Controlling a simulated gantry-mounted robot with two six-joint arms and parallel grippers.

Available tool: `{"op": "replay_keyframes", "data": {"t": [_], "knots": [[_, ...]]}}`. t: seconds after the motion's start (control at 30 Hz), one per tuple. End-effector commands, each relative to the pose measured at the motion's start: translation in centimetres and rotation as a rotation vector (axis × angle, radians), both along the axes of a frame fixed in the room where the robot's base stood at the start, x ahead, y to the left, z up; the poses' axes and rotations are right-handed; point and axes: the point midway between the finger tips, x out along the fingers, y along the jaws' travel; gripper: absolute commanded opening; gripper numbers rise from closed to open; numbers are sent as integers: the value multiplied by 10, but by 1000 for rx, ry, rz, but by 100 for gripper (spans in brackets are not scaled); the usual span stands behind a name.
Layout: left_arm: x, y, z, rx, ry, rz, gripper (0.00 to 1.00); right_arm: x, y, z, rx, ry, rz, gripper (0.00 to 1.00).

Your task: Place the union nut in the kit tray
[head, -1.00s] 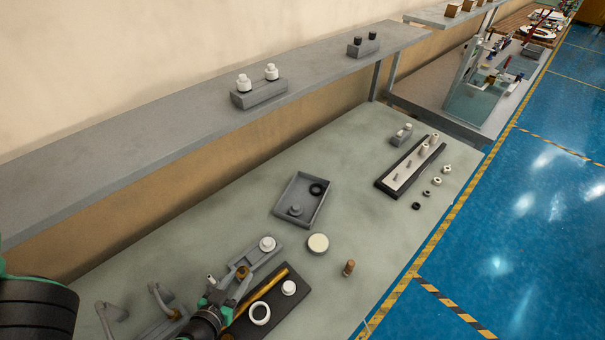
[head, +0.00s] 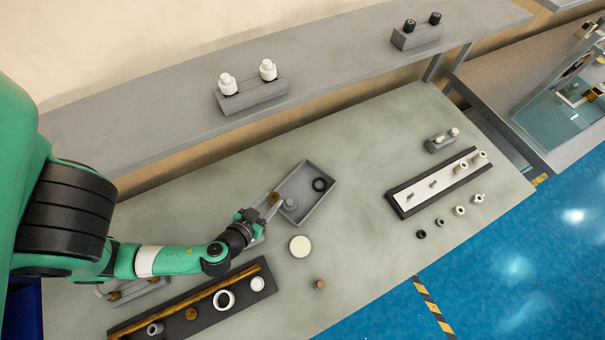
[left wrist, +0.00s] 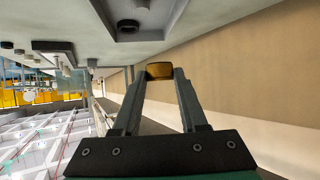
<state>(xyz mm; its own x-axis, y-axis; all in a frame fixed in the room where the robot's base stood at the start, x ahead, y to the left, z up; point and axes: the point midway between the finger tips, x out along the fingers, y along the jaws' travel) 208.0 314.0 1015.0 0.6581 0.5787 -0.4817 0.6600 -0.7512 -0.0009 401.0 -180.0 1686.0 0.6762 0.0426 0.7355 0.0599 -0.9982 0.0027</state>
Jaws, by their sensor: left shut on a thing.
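My left gripper (head: 264,206) is shut on the brass-coloured union nut (head: 273,198). In the left wrist view the nut (left wrist: 160,71) sits between the two fingertips. In the head view the nut shows at the left wall of the grey kit tray (head: 325,203); its exact height above the table cannot be told. The tray holds a black ring (head: 319,185) and a grey round part (head: 290,203). The tray also shows at the top of the left wrist view (left wrist: 170,16). My right gripper is not in view.
A cream round disc (head: 300,246) and a small brown cylinder (head: 320,284) lie right of my arm. A dark board (head: 175,328) with rings and a brass rod lies in front. A rack with white pegs (head: 400,200) stands right. The table between tray and rack is clear.

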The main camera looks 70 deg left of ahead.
Motion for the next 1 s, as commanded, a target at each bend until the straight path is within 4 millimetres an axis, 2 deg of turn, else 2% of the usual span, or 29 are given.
{"op": "replay_keyframes", "data": {"t": [0.03, 0.17, 0.33, 0.4, 0.57, 0.67, 0.7, 0.8, 0.9, 1.0], "knots": [[2, 1, -8, -3, -1, 6, 0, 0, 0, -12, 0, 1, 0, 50], [8, 6, -20, -10, 0, 16, 0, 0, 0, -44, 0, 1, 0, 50], [17, 14, -21, -1, -9, 8, 0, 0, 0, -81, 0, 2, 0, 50], [25, 20, -14, -1, -3, 10, 0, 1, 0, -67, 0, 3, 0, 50], [52, 41, -27, 0, -7, 10, 0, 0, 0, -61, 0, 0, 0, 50], [73, 56, -38, 1, -6, 9, 0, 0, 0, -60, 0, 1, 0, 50], [79, 60, -52, 1, -3, 5, 0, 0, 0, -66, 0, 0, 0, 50], [94, 70, -75, 1, -2, 3, 0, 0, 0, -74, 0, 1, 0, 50], [104, 77, -89, 1, -3, 2, 0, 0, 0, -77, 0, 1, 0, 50], [108, 80, -94, 1, -3, 0, 0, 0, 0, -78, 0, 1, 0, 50]]}}
